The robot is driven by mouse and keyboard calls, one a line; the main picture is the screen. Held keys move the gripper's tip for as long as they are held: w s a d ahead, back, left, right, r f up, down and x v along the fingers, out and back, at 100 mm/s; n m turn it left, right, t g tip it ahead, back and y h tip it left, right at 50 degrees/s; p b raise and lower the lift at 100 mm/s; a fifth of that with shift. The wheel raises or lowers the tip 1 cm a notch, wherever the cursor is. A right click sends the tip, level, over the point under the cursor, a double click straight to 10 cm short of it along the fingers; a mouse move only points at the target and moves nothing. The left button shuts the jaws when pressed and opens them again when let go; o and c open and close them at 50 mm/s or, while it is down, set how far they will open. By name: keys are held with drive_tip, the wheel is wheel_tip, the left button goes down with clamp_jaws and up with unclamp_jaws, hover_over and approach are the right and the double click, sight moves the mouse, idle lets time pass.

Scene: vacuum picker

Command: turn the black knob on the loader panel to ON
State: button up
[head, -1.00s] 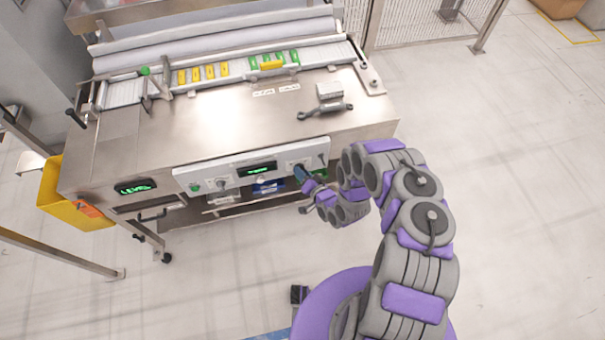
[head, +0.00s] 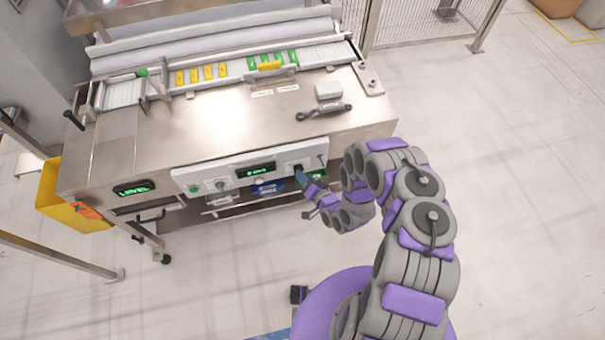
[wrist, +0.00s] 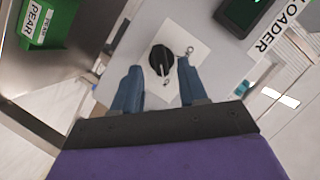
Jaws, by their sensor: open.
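The black knob (wrist: 161,60) sits on a white square plate on the loader panel, with a pale pointer mark on it. In the wrist view my gripper (wrist: 160,80) is open, with its two blue fingers apart. The knob lies just beyond and between the fingertips; I cannot tell whether either finger touches it. In the head view my gripper (head: 301,177) is at the right part of the white loader panel (head: 222,172), and it partly hides the knob there. A small metal part (wrist: 190,50) stands beside the knob.
A LOADER label (wrist: 277,35) and a dark display (wrist: 243,12) are beside the plate. A green box labelled PEAR (wrist: 45,22) is at upper left in the wrist view. A dark-handled tool (head: 324,112) lies on the steel top. The floor at right is clear.

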drive_tip(key=v, duration=1.4)
drive_tip(key=shift+d+r, duration=0.2)
drive_tip(key=shift+d, duration=0.05)
drive_tip(key=shift+s, duration=0.1)
